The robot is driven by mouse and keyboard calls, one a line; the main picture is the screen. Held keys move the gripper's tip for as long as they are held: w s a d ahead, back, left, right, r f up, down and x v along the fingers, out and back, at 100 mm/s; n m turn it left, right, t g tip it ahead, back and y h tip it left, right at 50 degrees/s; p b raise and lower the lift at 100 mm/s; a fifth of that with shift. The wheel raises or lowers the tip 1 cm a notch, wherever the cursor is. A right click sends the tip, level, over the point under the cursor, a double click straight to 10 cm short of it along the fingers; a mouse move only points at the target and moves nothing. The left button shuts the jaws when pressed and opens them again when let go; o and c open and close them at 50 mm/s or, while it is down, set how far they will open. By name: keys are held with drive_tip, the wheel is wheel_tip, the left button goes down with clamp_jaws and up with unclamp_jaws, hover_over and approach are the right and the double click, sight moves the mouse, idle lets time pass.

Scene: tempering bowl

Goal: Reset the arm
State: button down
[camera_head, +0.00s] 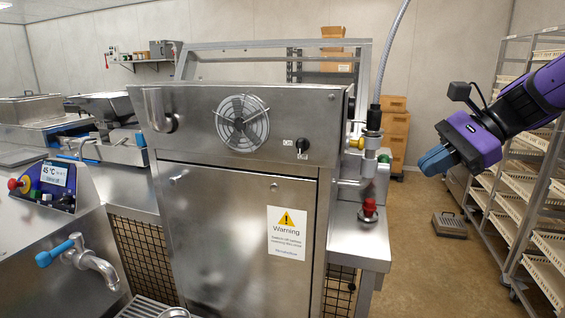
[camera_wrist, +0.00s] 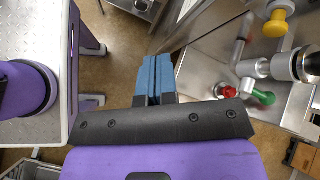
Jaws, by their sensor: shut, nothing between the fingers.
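My gripper (camera_head: 438,160) shows in the head view at the right, at the end of my purple arm. Its blue fingers are together and empty. It hangs in the air to the right of the steel machine (camera_head: 238,225), apart from it. In the wrist view the blue fingers of my gripper (camera_wrist: 156,78) lie side by side with nothing between them, above the brown floor.
A hose with a yellow-handled valve (camera_head: 358,143) and a red knob (camera_head: 369,208) stand on the steel side shelf (camera_head: 355,240). A rack with white trays (camera_head: 515,180) is at the right. Floor (camera_head: 430,275) between is mostly clear. A blue-handled tap (camera_head: 90,262) is front left.

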drive_tip(key=s+d+f+n+t+h, duration=0.1)
drive_tip(key=s+d+n+t+h, duration=0.1)
drive_tip(key=s+n+h, duration=0.3)
drive_tip(key=s+d+f+n+t+h, duration=0.1)
drive_tip(key=s+d+n+h, duration=0.1)
drive_tip(key=s+n+h, duration=0.3)
drive_tip(key=s+n, duration=0.4)
drive_tip(key=s, duration=0.2)
drive_tip(key=shift+f+t, duration=0.15)
drive_tip(key=shift+t, duration=0.25)
